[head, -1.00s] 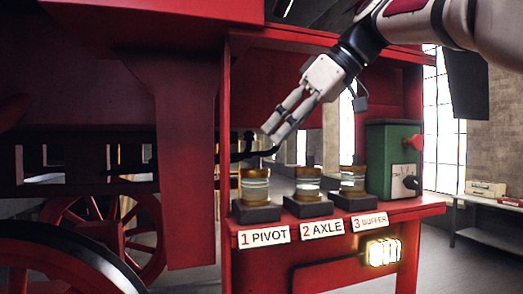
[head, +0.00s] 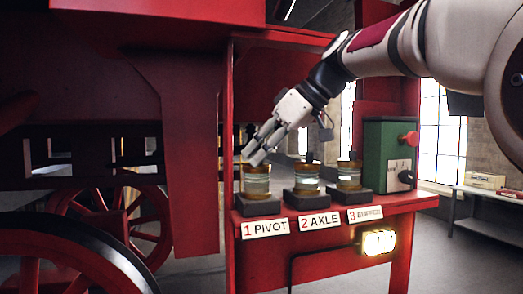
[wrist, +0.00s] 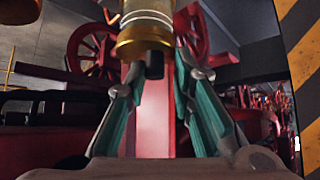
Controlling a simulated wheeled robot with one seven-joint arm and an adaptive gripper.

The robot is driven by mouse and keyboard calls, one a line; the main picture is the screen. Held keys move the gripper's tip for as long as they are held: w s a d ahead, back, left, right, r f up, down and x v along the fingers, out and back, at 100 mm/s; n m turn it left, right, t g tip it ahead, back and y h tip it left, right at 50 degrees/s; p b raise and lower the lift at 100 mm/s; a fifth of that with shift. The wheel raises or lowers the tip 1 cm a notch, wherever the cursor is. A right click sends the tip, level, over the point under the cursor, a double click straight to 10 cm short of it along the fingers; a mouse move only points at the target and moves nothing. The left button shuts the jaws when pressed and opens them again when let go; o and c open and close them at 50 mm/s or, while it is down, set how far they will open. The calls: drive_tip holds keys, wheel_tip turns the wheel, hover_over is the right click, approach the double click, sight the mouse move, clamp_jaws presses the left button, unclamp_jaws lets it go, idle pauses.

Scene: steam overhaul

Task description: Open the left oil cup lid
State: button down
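The left oil cup (head: 256,184), a glass cup with brass bands, stands on a dark block above the "1 PIVOT" label. My gripper (head: 250,158) points down at its top from the upper right in the head view and hides part of its lid. In the wrist view the cup (wrist: 146,22) hangs in from the top edge, with its brass lid (wrist: 143,42) and a dark knob (wrist: 154,66). The lid looks shut and the fingers are open.
The axle cup (head: 307,180) and buffer cup (head: 349,176) stand to the right on the red shelf (head: 400,200). A green box (head: 388,150) with a red button stands beyond them. A red post and wheels (head: 140,220) are on the left.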

drive_tip(key=shift+w+d+r+g+b, duration=0.1)
drive_tip(key=shift+w+g+b, duration=0.05)
drive_tip(key=shift+w+b, duration=0.2)
drive_tip(key=shift+w+d+r+g+b, duration=0.1)
drive_tip(key=shift+w+g+b, duration=0.1)
drive_tip(key=shift+w, duration=0.15)
drive_tip(key=shift+w+a+r+m+g+h+b, duration=0.15)
drive_tip(key=shift+m+g+h+b, duration=0.1)
drive_tip(key=shift+g, duration=0.2)
drive_tip(key=shift+w+a+r+m+g+h+b, duration=0.15)
drive_tip(key=shift+g+h+b, duration=0.1)
drive_tip(key=shift+g, duration=0.15)
drive_tip(key=shift+s+d+f, duration=0.1)
drive_tip(key=shift+s, duration=0.1)
idle(0.3)
drive_tip(key=c, duration=1.6)
unclamp_jaws()
drive_tip(key=shift+w, duration=0.1)
drive_tip(key=shift+o, duration=0.2)
